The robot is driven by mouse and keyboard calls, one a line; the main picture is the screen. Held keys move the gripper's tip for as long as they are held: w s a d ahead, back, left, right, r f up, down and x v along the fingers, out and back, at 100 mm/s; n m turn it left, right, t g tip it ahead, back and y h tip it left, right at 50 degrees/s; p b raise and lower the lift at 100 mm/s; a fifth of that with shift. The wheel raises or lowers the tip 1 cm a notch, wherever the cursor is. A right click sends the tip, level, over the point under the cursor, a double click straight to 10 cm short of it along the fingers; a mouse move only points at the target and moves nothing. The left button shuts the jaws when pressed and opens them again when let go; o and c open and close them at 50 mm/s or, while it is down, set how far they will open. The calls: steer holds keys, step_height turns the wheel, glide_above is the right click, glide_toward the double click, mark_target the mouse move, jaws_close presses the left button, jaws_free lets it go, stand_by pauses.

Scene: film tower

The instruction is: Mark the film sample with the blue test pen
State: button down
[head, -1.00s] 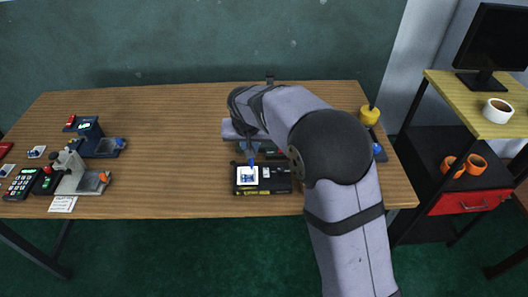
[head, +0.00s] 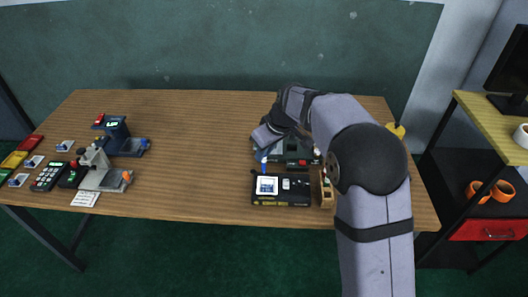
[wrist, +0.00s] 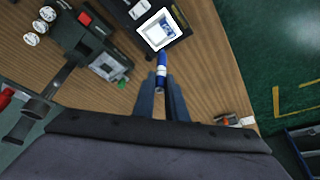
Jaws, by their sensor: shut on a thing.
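My gripper (wrist: 160,88) is shut on the blue test pen (wrist: 161,70), which points out from between the fingertips in the wrist view. In the head view the pen (head: 264,165) shows as a small blue upright stick below my wrist. The film sample (wrist: 157,30) is a white-bordered square with a blue print, lying on a black tray. It also shows in the head view (head: 267,185), just in front of the pen. The pen's far end appears close to the sample's edge in the wrist view; I cannot tell whether they touch.
The black tray (head: 295,201) lies near the table's front edge. A dark device (head: 298,147) stands behind it, partly under my arm. A wooden holder (head: 327,188) is right of the tray. Several instruments, such as a keypad (head: 48,176), stand at left. The table's middle is clear.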

mark_target(265, 163)
steer(key=shift+f, duration=0.2)
steer(key=shift+f+b, duration=2.05)
steer(key=shift+f, duration=0.4)
steer(key=shift+f, duration=0.35)
steer(key=shift+d, duration=1.25)
stand_by(2.3)
steer(key=shift+r, duration=0.15)
step_height(265, 163, up, 7)
steer(key=p, duration=0.5)
stand_by(0.6)
